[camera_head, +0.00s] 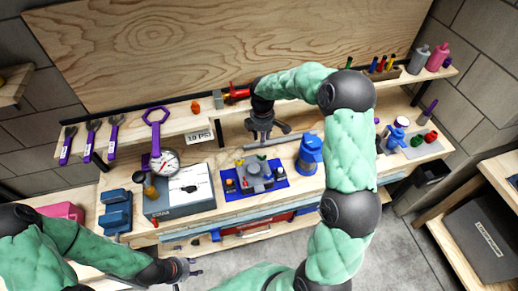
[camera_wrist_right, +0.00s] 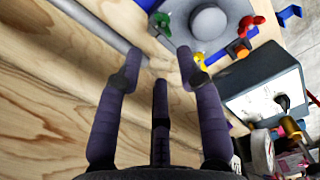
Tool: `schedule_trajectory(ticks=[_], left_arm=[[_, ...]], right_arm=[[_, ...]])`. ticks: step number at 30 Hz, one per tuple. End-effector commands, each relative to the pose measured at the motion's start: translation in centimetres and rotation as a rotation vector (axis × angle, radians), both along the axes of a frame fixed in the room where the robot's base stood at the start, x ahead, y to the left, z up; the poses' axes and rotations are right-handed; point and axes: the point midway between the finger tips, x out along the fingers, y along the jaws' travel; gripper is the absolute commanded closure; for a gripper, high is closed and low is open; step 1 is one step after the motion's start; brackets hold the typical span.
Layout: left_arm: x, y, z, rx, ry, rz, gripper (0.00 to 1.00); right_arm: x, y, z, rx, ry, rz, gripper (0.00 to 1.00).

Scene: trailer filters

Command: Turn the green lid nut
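A grey housing with a round lid (camera_head: 254,170) stands on a blue mat (camera_head: 279,183) in the middle of the bench. The right wrist view shows this lid (camera_wrist_right: 207,22) at the top. The green lid nut (camera_wrist_right: 162,22) is a small winged nut at the lid's left edge there; it is small in the head view (camera_head: 262,158). My right gripper (camera_head: 264,136) is above the bench behind the housing. Its fingers (camera_wrist_right: 165,80) are spread and empty, apart from the green nut. My left gripper (camera_head: 190,267) is at the bench's front, its fingers looking apart and empty.
Red (camera_wrist_right: 252,24) and yellow (camera_wrist_right: 199,60) nuts also sit around the lid. A grey bar (camera_head: 295,138) lies behind the housing. A blue canister (camera_head: 310,157) stands to its right, a grey-blue box (camera_head: 180,198) with a gauge (camera_head: 165,162) to its left.

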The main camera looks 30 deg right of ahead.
Motion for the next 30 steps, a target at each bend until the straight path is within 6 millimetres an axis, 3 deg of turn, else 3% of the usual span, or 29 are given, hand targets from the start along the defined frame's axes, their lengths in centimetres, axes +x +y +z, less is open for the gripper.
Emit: schedule_trajectory(ticks=[15, 21, 30], left_arm=[[0.0, 0.0, -1.4, 0.000, 0.001, 0.000, 0.60], [0.0, 0.0, -1.5, 0.000, 0.001, 0.000, 0.60], [0.0, 0.0, -1.5, 0.000, 0.001, 0.000, 0.60]], right_arm=[[-0.1, 0.0, -8.5, 0.001, 0.002, -0.001, 0.63], [-0.1, 0.0, -9.8, 0.001, 0.000, -0.001, 0.63], [0.0, 0.0, -10.0, 0.001, 0.000, -0.001, 0.63]])
